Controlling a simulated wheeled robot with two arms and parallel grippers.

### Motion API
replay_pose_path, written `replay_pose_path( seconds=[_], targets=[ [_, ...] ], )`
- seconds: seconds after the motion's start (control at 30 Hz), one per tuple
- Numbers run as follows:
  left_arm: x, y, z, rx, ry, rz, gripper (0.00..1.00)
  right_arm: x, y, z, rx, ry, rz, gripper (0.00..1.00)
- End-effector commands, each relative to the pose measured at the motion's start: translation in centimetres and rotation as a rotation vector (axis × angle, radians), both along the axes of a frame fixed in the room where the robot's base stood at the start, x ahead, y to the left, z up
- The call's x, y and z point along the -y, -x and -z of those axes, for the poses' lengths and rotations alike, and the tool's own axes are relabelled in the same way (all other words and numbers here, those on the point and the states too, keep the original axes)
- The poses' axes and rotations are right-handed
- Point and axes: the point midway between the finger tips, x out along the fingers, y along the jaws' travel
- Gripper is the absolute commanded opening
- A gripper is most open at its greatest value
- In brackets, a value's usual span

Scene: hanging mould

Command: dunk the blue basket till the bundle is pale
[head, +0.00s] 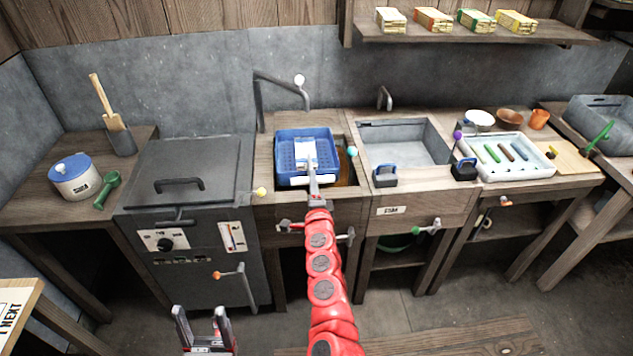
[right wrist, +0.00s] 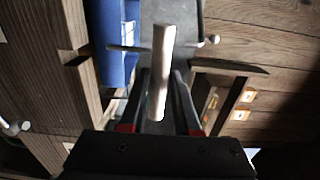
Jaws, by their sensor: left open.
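The blue basket (head: 290,137) sits in the left basin, level with the wooden rim as far as I can see. A white bar (head: 328,179) shows at its near side. My right gripper (head: 314,180) reaches over the basin's front edge to this bar. In the right wrist view the white bar (right wrist: 162,70) lies between my right fingers; whether they press on it is unclear. Part of the blue basket (right wrist: 115,45) shows beyond. A pale shape (head: 304,150) shows inside the basket; I cannot tell if it is the bundle. My left gripper (head: 202,328) is open and empty, low in front of the grey cabinet.
Brown liquid (head: 346,168) shows in the basin right of the basket. An empty grey sink (head: 410,145) stands to the right, then a white tray (head: 505,158) of coloured rods. A curved tap (head: 282,85) rises behind the basket. A grey lidded cabinet (head: 190,165) stands left.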

Motion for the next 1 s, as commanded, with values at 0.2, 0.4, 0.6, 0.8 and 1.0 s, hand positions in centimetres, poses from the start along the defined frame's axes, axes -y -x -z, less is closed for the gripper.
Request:
replay_pose_path(
  seconds=[0.2, 0.4, 0.6, 0.8, 1.0],
  targets=[
    [0.0, 0.0, 0.0, 0.0, 0.0, 0.0, 0.66, 0.0, 0.0, 0.0, 0.0, 0.0, 0.0, 0.7],
    [0.0, 0.0, 0.0, 0.0, 0.0, 0.0, 0.66, 0.0, 0.0, 0.0, -0.001, 0.0, 0.0, 0.7],
    [0.0, 0.0, 0.0, 0.0, 0.0, 0.0, 0.66, -0.1, 0.8, 0.1, 0.0, -0.003, 0.0, 0.7],
    [0.0, 0.0, 0.0, 0.0, 0.0, 0.0, 0.66, 0.1, 3.1, 0.1, -0.002, -0.001, 0.0, 0.7],
    [0.0, 0.0, 0.1, 0.0, 0.0, 0.0, 0.66, 0.1, 5.3, 0.1, 0.0, -0.002, 0.0, 0.7]
  ],
)
